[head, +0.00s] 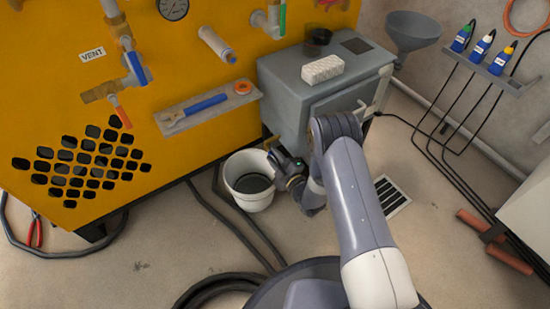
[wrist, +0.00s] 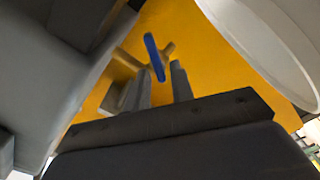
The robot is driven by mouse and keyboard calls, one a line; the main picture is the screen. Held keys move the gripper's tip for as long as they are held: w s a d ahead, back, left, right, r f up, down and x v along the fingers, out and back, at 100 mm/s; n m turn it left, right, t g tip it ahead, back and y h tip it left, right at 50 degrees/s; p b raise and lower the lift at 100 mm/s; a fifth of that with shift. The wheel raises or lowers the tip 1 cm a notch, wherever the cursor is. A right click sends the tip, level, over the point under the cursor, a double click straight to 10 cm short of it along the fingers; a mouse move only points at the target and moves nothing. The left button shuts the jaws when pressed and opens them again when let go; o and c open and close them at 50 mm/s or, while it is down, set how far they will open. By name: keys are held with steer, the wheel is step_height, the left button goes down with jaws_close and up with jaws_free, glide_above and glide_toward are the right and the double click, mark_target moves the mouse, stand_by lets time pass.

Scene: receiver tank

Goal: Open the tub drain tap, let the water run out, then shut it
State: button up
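The tap is a brass fitting with a blue lever (wrist: 154,56), in the wrist view against the yellow panel. In the head view only a small brass bit (head: 268,143) shows, low at the grey tub's (head: 285,98) near corner. My gripper (wrist: 167,78) has two grey fingers standing apart, with the blue lever's lower end at the gap between their tips. I cannot tell whether they touch it. In the head view my gripper (head: 274,154) is beside the white bucket (head: 247,199). The bucket has a dark interior. I see no running water.
The yellow machine (head: 190,145) fills the left, with a shelf (head: 180,123) holding a blue-handled tool. A white block (head: 322,69) and a black cup (head: 318,40) sit on the tub's top. Hoses cross the floor (head: 130,265). A floor grate (head: 392,197) lies right of my arm.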

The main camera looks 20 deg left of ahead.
jaws_close()
steer(key=shift+n, duration=3.3)
steer(key=shift+f, duration=0.1)
steer(key=shift+o, duration=1.1)
jaws_free()
steer(key=p+v, duration=0.3)
steer(key=v, duration=0.7)
steer(key=shift+s+d+p, duration=0.25)
steer(key=shift+d+p, duration=0.05)
